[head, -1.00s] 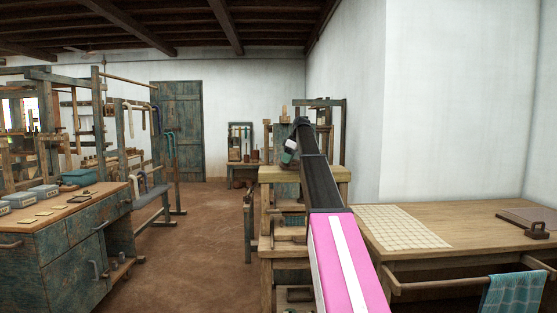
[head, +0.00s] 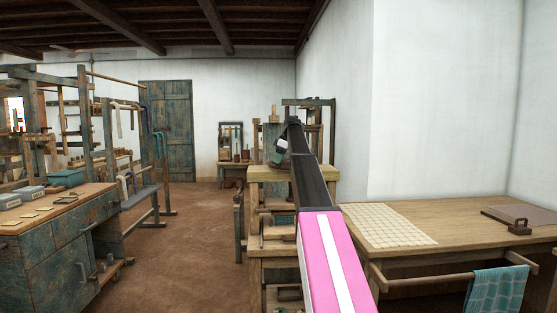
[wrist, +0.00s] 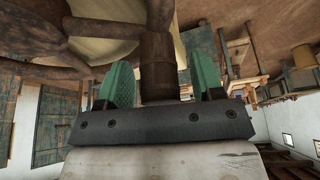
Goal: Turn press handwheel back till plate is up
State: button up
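In the wrist view a brown handwheel (wrist: 105,28) with thick spokes fills the top. Its upright brown handle (wrist: 158,68) stands between the two green fingers of my gripper (wrist: 162,80). The fingers are apart, with a narrow gap visible on each side of the handle. In the head view my gripper (head: 280,156) is small, at the far end of my black and pink arm, over a wooden stand (head: 292,174). The arm hides part of that stand. I cannot make out the handwheel or the press plate in the head view.
A wooden table (head: 450,222) with a pale grid sheet (head: 388,224) is at right, a blue cloth (head: 496,290) on its rail. A blue-green cabinet (head: 70,245) and loom frames stand at left. The brown floor (head: 190,245) between is clear.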

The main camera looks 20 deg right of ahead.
jog(key=shift+r, duration=0.1)
jog(key=v, duration=1)
jog(key=shift+r, duration=0.25)
jog(key=shift+s+d, duration=0.15)
